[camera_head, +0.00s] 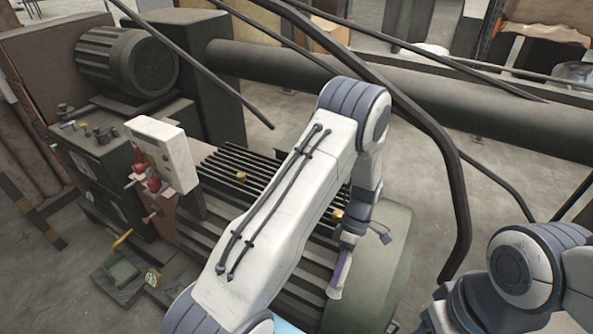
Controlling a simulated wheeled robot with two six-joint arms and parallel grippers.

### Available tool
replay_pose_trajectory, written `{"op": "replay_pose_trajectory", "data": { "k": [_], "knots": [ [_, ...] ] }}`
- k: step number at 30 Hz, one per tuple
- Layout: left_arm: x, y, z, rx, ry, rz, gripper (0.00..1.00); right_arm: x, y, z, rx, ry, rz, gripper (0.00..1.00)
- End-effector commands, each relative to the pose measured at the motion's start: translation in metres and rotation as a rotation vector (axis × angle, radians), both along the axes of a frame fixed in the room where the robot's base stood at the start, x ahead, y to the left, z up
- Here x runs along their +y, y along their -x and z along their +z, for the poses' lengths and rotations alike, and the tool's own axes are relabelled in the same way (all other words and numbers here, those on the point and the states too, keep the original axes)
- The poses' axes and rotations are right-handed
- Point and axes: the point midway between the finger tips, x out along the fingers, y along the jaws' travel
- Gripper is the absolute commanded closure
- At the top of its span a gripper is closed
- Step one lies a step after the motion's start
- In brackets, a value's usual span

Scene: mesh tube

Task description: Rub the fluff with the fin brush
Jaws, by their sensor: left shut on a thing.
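My left gripper (348,240) hangs over the right part of the large dark machine. It is shut on the fin brush (340,275), a slim purple and pale thing that points down below the fingers. Dark parallel fins (250,162) run across the top of the machine, partly hidden by my left arm. A small yellow-brown tuft, seemingly fluff (241,176), sits on the fins left of my arm. Another similar tuft (337,215) shows just left of the gripper, above the brush. I cannot tell whether the brush touches the machine. My right gripper is out of view.
A ribbed motor (130,62) and a white box with red fittings (162,153) stand at the left. A thick dark pipe (400,88) and thin bent bars (458,190) cross behind and right of my left arm.

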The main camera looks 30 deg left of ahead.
Motion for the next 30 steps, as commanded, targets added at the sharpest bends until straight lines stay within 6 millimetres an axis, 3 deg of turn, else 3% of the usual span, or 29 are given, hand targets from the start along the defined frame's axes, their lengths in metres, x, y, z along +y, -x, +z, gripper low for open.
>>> {"op": "replay_pose_trajectory", "data": {
  "k": [6,11,17,21,30],
  "knots": [
    [-0.005,-0.046,0.02,0.013,-0.042,0.745,1.0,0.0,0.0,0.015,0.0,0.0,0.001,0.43],
    [0.01,-0.088,0.037,0.046,-0.07,1.295,1.0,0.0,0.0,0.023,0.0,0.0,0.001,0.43],
    [0.054,-0.135,0.057,0.112,-0.086,1.94,1.0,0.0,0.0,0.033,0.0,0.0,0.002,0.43],
    [0.095,-0.157,0.07,0.167,-0.083,2.352,1.0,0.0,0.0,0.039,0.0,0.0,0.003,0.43],
    [0.186,-0.173,0.092,0.299,-0.025,3.092,1.0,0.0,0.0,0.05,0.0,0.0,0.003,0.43]
  ]
}}
